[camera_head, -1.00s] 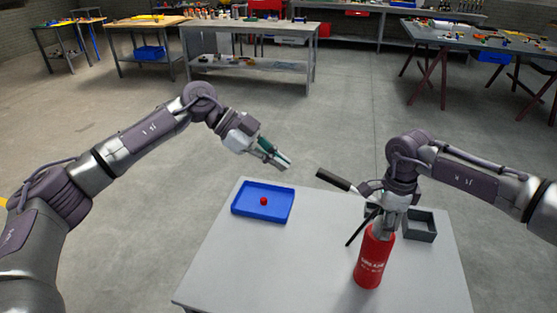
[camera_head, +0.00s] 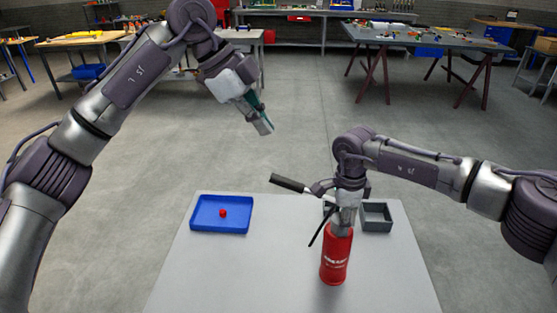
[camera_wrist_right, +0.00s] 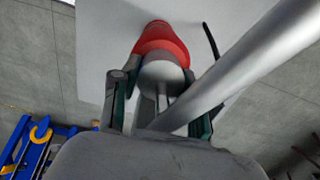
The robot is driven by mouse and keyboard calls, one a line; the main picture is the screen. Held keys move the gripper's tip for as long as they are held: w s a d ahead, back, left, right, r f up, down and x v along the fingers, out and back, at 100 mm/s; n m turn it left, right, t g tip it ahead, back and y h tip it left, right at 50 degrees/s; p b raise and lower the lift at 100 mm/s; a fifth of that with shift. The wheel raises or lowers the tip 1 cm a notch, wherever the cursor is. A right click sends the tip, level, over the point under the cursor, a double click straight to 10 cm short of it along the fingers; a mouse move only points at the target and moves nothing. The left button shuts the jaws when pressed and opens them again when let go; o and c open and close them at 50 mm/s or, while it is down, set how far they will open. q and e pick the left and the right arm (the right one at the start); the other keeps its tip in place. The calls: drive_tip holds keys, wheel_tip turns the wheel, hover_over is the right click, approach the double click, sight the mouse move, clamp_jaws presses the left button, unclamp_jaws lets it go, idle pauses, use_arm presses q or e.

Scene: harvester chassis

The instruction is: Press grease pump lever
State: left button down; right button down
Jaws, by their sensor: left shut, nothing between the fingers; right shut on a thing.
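The red grease pump (camera_head: 336,258) stands upright on the grey table, with a black hose beside its top. Its lever (camera_head: 290,184) has a black grip and points up to the left. My right gripper (camera_head: 344,222) is shut on the top of the grease pump; the right wrist view shows its fingers (camera_wrist_right: 160,115) on both sides of the silver head, with the lever's silver rod (camera_wrist_right: 230,75) crossing in front. My left gripper (camera_head: 265,128) is shut and empty, in the air above and left of the lever, not touching it.
A blue tray (camera_head: 205,227) holding a small red ball (camera_head: 222,213) lies at the table's back left. A grey open box (camera_head: 376,217) stands right of the pump, with another partly hidden behind my right gripper. The table's (camera_head: 230,275) front left is clear.

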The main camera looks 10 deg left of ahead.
use_arm(q)
hover_over(291, 182)
drive_tip(key=s, duration=0.2)
wheel_tip(291, 182, down, 8)
use_arm(e)
drive_tip(key=shift+s+f, duration=0.15)
drive_tip(key=shift+f, duration=0.05)
use_arm(q)
drive_tip(key=f, duration=0.1)
drive_tip(key=w+a+f, duration=0.1)
drive_tip(key=f, duration=0.1)
drive_tip(key=shift+w+a+f, duration=0.15)
drive_tip(key=shift+a+f, duration=0.05)
drive_tip(key=shift+f, duration=0.05)
drive_tip(key=shift+w+a+f, duration=0.1)
drive_tip(key=shift+a+f, duration=0.15)
drive_tip(key=shift+f, duration=0.2)
